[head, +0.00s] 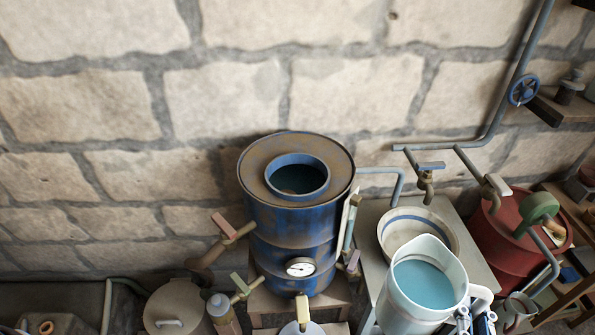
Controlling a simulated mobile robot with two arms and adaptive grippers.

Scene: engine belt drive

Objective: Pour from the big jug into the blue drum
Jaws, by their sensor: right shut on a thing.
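The blue drum (262,236) stands upright against the stone wall in the middle of the view. It has a round blue-rimmed opening in its rusty top, with dark liquid inside. My left gripper is not in view.
A pale basin (395,232) with a blue band sits under a brass tap (427,188) behind the jug. A red drum (487,245) stands at the right. Valves and a gauge (300,267) stick out from the blue drum. The space above its opening is clear.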

